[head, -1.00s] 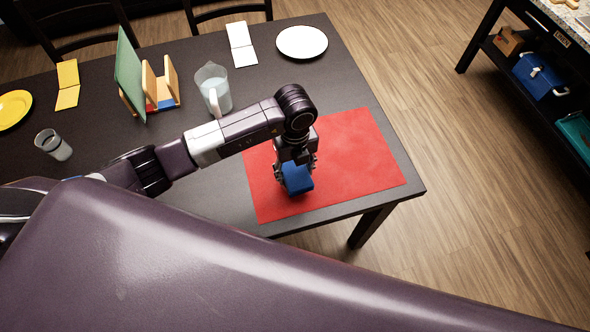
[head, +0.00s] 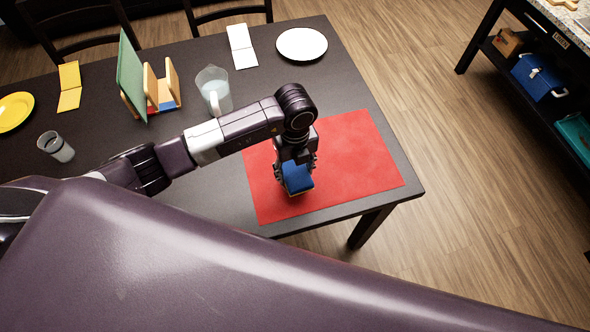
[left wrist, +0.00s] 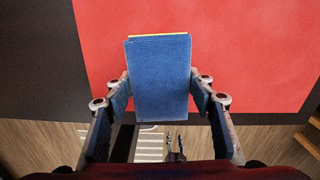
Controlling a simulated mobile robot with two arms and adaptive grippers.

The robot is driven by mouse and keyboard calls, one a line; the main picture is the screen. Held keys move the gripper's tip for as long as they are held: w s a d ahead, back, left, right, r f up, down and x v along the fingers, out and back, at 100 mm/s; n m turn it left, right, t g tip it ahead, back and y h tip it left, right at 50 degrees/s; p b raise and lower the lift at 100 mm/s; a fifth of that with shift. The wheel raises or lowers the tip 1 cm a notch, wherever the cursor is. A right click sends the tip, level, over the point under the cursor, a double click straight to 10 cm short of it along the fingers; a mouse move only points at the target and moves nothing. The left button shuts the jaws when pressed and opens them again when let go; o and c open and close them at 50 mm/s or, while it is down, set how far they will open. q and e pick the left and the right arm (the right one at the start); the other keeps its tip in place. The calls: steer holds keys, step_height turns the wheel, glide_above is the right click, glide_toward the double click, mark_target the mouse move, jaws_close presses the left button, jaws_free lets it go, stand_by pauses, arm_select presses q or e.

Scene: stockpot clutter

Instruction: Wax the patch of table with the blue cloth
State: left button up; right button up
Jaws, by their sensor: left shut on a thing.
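The blue cloth (head: 298,179) is a small folded block with a yellow edge showing in the left wrist view (left wrist: 160,80). My left gripper (head: 296,168) is shut on it, with one finger against each side, as the left wrist view (left wrist: 163,98) shows. The gripper points down over the left part of the red patch (head: 355,160) on the dark table. Whether the cloth touches the patch or hangs just above it, I cannot tell. The patch also fills much of the left wrist view (left wrist: 245,50).
On the dark table (head: 352,82) stand a glass pitcher (head: 214,90), a wooden rack with a green board (head: 130,75), a white plate (head: 302,44), a yellow plate (head: 14,110) and a glass (head: 56,146). The patch lies near the table's right corner. Its right part is clear.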

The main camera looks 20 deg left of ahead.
mark_target(295, 171)
arm_select(q)
steer(key=shift+r+p, duration=1.9)
steer(key=shift+r, duration=0.95)
